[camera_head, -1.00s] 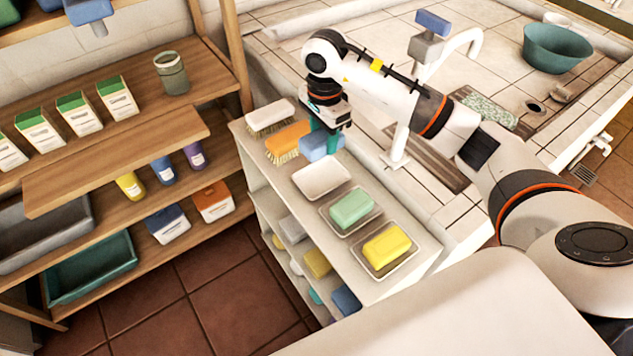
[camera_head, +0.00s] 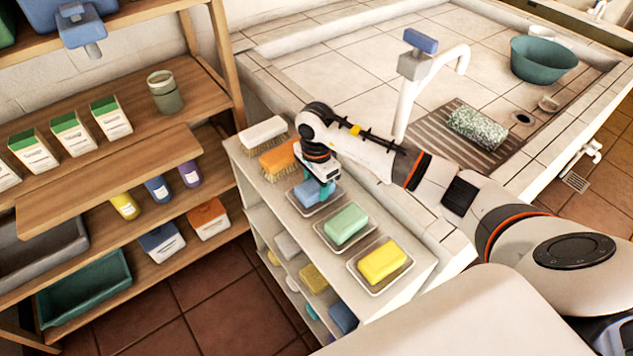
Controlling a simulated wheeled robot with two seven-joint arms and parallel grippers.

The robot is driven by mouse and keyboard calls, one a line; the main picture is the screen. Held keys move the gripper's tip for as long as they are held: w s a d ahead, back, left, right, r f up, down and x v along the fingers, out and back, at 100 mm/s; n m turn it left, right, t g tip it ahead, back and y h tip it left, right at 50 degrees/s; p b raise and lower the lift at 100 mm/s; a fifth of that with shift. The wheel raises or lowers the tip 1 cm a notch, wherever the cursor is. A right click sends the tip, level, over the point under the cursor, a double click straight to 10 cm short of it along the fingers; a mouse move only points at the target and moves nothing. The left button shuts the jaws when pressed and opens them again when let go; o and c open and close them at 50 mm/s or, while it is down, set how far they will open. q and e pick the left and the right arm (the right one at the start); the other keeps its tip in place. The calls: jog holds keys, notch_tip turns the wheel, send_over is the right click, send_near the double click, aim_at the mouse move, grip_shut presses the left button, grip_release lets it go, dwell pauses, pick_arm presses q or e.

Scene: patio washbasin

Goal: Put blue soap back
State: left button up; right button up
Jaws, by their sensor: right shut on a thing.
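The blue soap (camera_head: 311,194) is at a white soap dish (camera_head: 327,206) on top of the narrow white shelf unit, behind the green soap. My right gripper (camera_head: 318,186) reaches down from above with its teal fingers around the blue soap and is shut on it. The soap looks to be in or just over the dish; I cannot tell whether it touches the bottom. My left gripper is not in view.
Green soap (camera_head: 347,222) and yellow soap (camera_head: 382,261) lie in dishes nearer me. An orange brush (camera_head: 280,158) and a white brush (camera_head: 263,132) lie just behind. The tiled washbasin with a tap (camera_head: 408,95) is to the right.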

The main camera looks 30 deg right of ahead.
aim_at(316, 184)
jog(key=o, duration=1.2)
jog(key=shift+f, duration=0.1)
jog(key=shift+r, duration=0.3)
notch_tip(316, 184, up, 12)
jog(key=shift+f+b, duration=0.15)
jog(key=shift+b, duration=0.5)
